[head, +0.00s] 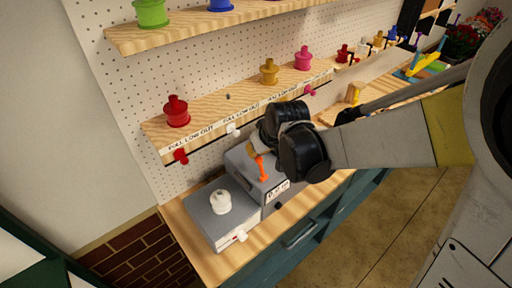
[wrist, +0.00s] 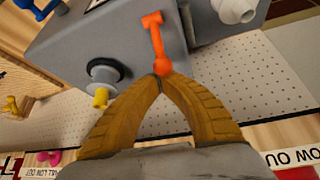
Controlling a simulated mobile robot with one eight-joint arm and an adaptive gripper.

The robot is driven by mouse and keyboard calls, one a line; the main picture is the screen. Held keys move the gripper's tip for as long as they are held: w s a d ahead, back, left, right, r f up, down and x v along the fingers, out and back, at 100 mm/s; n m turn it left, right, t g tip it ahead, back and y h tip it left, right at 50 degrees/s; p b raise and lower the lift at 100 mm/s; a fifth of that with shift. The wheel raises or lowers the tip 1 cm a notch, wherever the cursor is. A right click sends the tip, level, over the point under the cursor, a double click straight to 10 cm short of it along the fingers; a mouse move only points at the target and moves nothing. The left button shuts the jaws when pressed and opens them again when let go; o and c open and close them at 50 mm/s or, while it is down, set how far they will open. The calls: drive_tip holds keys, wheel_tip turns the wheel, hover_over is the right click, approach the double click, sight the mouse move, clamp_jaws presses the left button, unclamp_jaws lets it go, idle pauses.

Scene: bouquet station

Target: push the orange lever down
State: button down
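The orange lever (head: 261,168) stands on a grey machine box (head: 240,163) on the wooden bench. In the wrist view the lever (wrist: 156,40) runs from a flat orange end at the top to a round ball end. My gripper (wrist: 160,77) has its two tan fingers together at the tips, with nothing seen between them. The tips are right at the ball end; I cannot tell whether they touch it. In the head view my gripper (head: 252,150) is just above and behind the lever, partly hidden by my dark wrist.
A grey box with a white knob (head: 221,202) stands left of the machine. A shelf (head: 215,122) with coloured spools runs along the pegboard behind. In the wrist view a black ring with a yellow peg (wrist: 101,95) is left of my fingers. Flowers (head: 462,40) stand far right.

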drive_tip(key=s+d+t+y+b, duration=0.1)
drive_tip(key=t+b, duration=0.1)
drive_tip(key=s+d+t+y+b, duration=0.1)
drive_tip(key=t+b, duration=0.1)
drive_tip(key=s+d+r+t+y+b, duration=0.1)
drive_tip(key=s+b, duration=0.1)
drive_tip(key=shift+s+m+t, duration=0.1)
drive_tip(key=shift+m+t, duration=0.2)
drive_tip(key=shift+t, duration=0.1)
drive_tip(key=shift+s+d+b, duration=0.3)
drive_tip(key=shift+s, duration=0.3)
drive_tip(key=shift+r, duration=0.1)
drive_tip(key=shift+w, duration=0.1)
drive_tip(key=shift+r+p, duration=0.75)
drive_tip(key=shift+r, duration=0.05)
